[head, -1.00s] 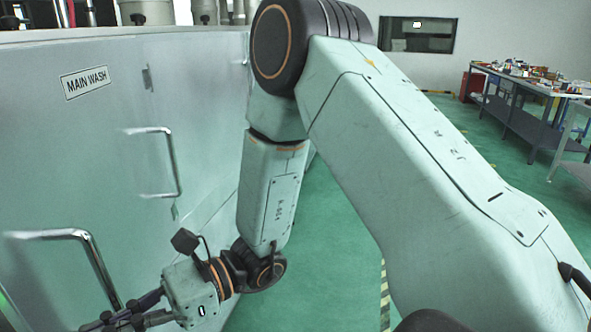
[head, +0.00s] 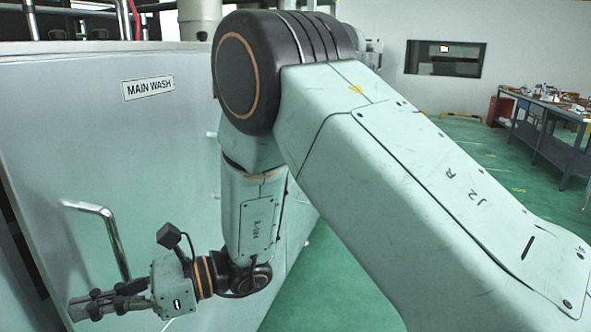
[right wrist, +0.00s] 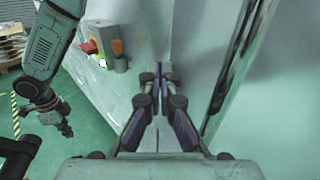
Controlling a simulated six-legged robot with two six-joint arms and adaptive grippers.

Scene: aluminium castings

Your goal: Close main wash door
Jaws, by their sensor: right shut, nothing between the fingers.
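The main wash door (head: 150,180) is a large pale panel on the left of the head view, with a "MAIN WASH" sign (head: 148,88). A bent metal handle (head: 112,240) stands out from its left part. A dark gap shows along the door's left edge, so it looks not fully closed. My right gripper (head: 82,306) is shut and empty, close to the handle's lower end; I cannot tell whether it touches the door. Its fingers (right wrist: 158,78) meet in the right wrist view. My left gripper (right wrist: 57,120) hangs at the left there, its jaws too small to read.
A control box with a red button (right wrist: 90,47) stands ahead of the fingers in the right wrist view. A workbench with small items (head: 550,105) is far right in the head view. My right arm hides much of the middle.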

